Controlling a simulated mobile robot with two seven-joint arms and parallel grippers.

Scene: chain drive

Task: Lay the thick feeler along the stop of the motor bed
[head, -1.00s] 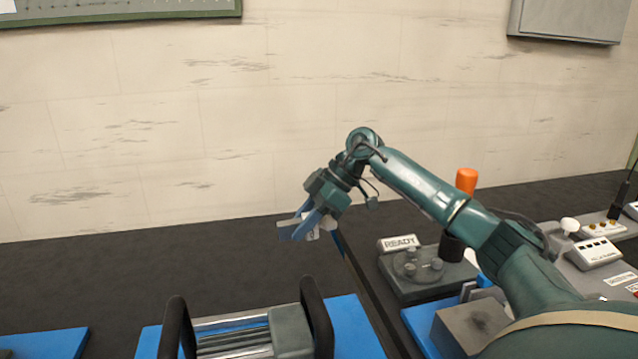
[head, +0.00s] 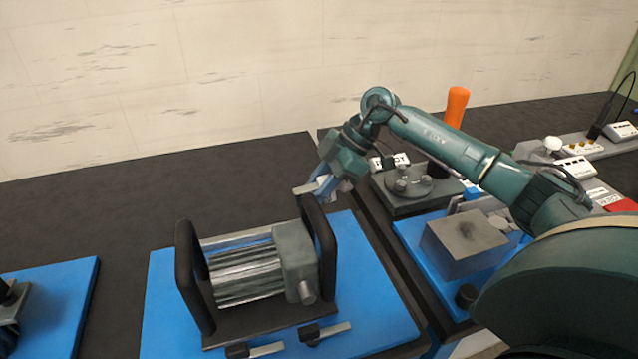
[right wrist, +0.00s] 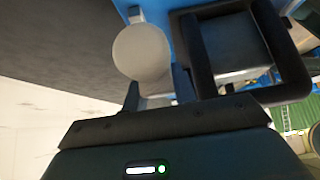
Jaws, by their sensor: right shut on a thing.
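My right gripper (head: 322,186) is shut on a pale grey piece (head: 304,189), which I take to be the thick feeler. In the right wrist view the held piece shows a round pale disc (right wrist: 142,52) with a small tab beyond it; its thickness cannot be read. The gripper is at the far right corner of the motor, close to the top of its black handle; whether they touch is unclear. The motor (head: 245,265) lies between two black handles on a dark bed plate (head: 262,318). I cannot make out the stop. My left gripper is not in view.
A blue mat (head: 375,300) lies under the motor bed. Two small levers with black knobs (head: 309,334) stick out at its front. To the right are a grey block (head: 463,245) and a round-topped fixture (head: 408,188) with an orange-handled tool (head: 456,108). Dark bench lies free behind.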

